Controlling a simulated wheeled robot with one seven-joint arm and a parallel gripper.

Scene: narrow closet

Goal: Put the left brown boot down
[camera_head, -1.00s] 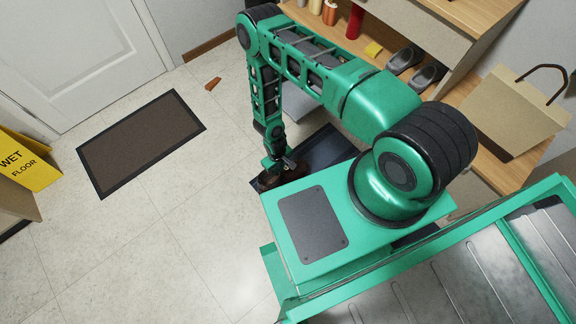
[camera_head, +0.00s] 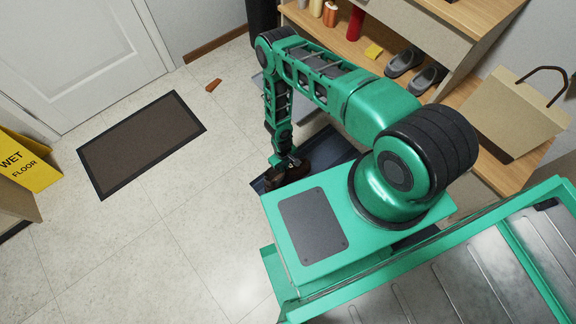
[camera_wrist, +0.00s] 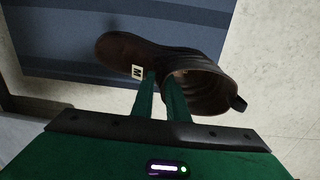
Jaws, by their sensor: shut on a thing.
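My gripper (camera_wrist: 162,98) is shut on the wall of the brown boot (camera_wrist: 212,68). In the wrist view the boot lies across the picture, its toe to the left and its open shaft to the right, with a small white tag marked M near the fingers. Behind it is a dark blue striped mat (camera_wrist: 60,30). In the head view the boot (camera_head: 275,180) is mostly hidden by my arm and base, over the blue mat (camera_head: 335,148). I cannot tell whether the boot touches the mat.
A wooden shelf unit (camera_head: 455,100) stands right of the mat, with grey clogs (camera_head: 405,60) and a paper bag (camera_head: 515,110). A brown doormat (camera_head: 140,142) lies on open floor at left. A yellow wet-floor sign (camera_head: 28,162) stands at the far left.

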